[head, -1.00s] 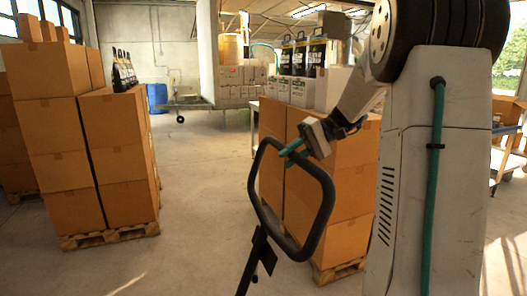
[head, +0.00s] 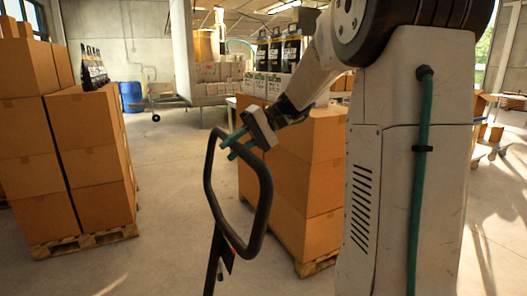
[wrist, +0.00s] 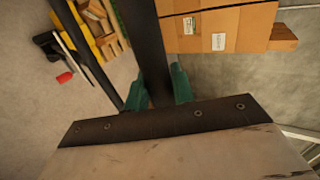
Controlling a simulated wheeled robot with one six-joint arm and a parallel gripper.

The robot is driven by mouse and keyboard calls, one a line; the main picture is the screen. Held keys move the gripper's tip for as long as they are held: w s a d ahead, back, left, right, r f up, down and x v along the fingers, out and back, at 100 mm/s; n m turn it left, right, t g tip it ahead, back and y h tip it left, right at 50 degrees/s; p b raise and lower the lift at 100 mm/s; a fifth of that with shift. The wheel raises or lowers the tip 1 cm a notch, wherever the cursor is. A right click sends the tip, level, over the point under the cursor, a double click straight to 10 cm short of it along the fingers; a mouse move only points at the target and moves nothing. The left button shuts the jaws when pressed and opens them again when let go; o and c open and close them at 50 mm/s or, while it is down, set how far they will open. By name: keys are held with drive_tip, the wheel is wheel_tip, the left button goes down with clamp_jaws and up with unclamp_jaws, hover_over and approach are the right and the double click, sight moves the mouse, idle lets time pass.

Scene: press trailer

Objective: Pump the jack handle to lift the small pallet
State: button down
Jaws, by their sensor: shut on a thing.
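The black looped jack handle (head: 268,205) stands in front of me in the head view, with its dark shaft (head: 212,262) running down out of the picture. My gripper (head: 226,147) is shut on the top left part of the loop. In the wrist view a black bar of the handle (wrist: 148,45) passes between my two teal fingers (wrist: 155,92), one on each side. The jack's base is out of the head view. I cannot tell which pallet the jack lifts.
Stacked cartons (head: 95,150) stand on a wooden pallet (head: 85,243) at the left. More cartons (head: 305,180) on a pallet (head: 318,262) stand close behind the handle. A blue drum (head: 131,97) is at the back. Concrete floor (head: 170,190) lies open between the stacks.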

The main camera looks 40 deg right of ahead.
drive_tip(key=shift+w+a+r, duration=0.2)
drive_tip(key=shift+a+r, duration=0.05)
drive_tip(key=shift+a, duration=0.45)
drive_tip(key=shift+w+a+r, duration=0.15)
drive_tip(key=shift+a+r, duration=0.05)
drive_tip(key=shift+a, duration=0.5)
drive_tip(key=w+a+r, duration=0.1)
drive_tip(key=w+a, duration=0.1)
drive_tip(key=a, duration=0.7)
drive_tip(key=w+a+r, duration=0.1)
drive_tip(key=w+a, duration=0.1)
drive_tip(key=a, duration=0.7)
drive_tip(key=shift+w+a, duration=0.2)
drive_tip(key=shift+a, duration=0.1)
drive_tip(key=c, duration=0.9)
unclamp_jaws()
drive_tip(key=shift+d, duration=0.1)
drive_tip(key=v, duration=0.9)
drive_tip(key=shift+f, duration=0.1)
